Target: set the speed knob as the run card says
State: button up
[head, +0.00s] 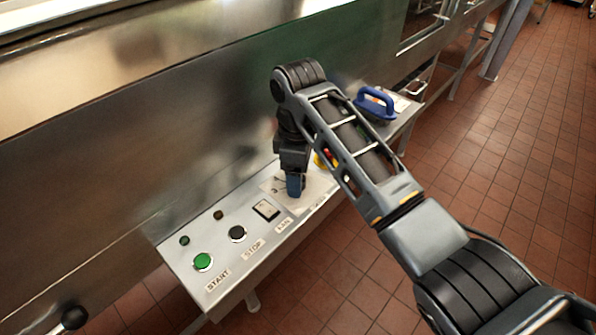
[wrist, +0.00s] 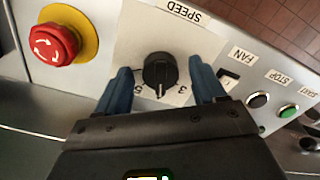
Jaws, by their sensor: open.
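The black speed knob (wrist: 160,70) sits on a pale dial plate (wrist: 128,40) under a SPEED label (wrist: 184,12) in the wrist view. A white mark shows at the knob's edge toward the picture's bottom, between the printed 3 and 5. My gripper (wrist: 161,75) is open, with one blue finger on each side of the knob; whether they touch it I cannot tell. In the head view my gripper (head: 295,185) points down at the dial plate (head: 311,188) and hides the knob. I cannot identify the run card or read its setting.
A red emergency button (wrist: 54,44) on a yellow ring is beside the dial. The FAN switch (head: 266,210), black STOP button (head: 237,233) and green START button (head: 203,262) are on the other side. A blue-handled tool (head: 375,103) stands at the panel's far end near a pale sheet (head: 402,102).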

jog(key=shift+c, duration=0.4)
jog(key=c, duration=1)
jog(key=shift+r+p, duration=0.15)
jog(key=shift+p, duration=0.25)
jog(key=shift+m+p, duration=0.6)
jog(key=shift+m, duration=0.1)
jog(key=shift+s+r+m+p, duration=0.1)
jog(key=shift+m+p, duration=1)
jog(key=shift+a+m+p, duration=0.1)
jog(key=shift+m+p, duration=1.2)
jog(key=shift+m, duration=0.7)
jog(key=shift+f, duration=0.2)
